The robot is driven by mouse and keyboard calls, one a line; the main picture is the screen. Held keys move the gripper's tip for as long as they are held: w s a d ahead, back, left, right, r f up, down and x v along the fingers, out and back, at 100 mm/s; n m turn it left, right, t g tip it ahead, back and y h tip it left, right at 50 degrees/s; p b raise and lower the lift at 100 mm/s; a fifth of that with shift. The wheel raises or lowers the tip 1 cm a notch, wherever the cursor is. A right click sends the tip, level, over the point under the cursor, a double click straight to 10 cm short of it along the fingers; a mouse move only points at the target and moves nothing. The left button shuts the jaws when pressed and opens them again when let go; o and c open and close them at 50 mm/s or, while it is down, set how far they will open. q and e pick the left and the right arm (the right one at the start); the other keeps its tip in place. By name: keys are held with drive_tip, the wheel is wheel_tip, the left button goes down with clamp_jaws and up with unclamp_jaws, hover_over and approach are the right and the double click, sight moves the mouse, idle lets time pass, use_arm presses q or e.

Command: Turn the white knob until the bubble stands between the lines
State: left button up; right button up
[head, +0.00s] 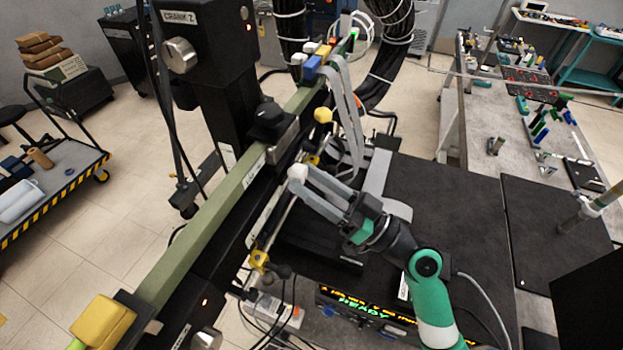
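The white knob (298,173) is a small pale cap on the right side of the long green beam (215,215), near the middle of the head view. My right gripper (303,178) reaches it from the lower right. Its two grey fingers run parallel with a gap between them, and their tips close on the knob's sides. The tips partly cover the knob. I cannot make out the bubble or its lines at this size. My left gripper is not in view.
A yellow knob (323,115) and a black knob (269,115) sit close by on the rig. Thick black cables (388,60) hang behind it. A black column (215,80) stands to the left. A dark tabletop (450,210) lies right of my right arm.

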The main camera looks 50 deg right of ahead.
clamp_jaws()
drive_tip(key=m+p, duration=0.1)
drive_tip(key=m+h+p, duration=0.1)
drive_tip(key=shift+a+r+m+h, duration=0.1)
drive_tip(key=shift+r+m+h, duration=0.2)
drive_tip(key=shift+m, duration=0.1)
drive_tip(key=m+h+p, duration=0.1)
drive_tip(key=m+p, duration=0.2)
drive_tip(key=p, duration=0.1)
drive_tip(key=shift+a+m, duration=0.1)
drive_tip(key=shift+m, duration=0.2)
drive_tip(key=shift+m+g+h+p, duration=0.3)
drive_tip(key=shift+m+h+p, duration=0.1)
drive_tip(key=shift+m+p, duration=0.15)
drive_tip(key=shift+f+m+p, duration=0.1)
drive_tip(key=shift+m+p, duration=0.25)
drive_tip(key=shift+p, duration=0.05)
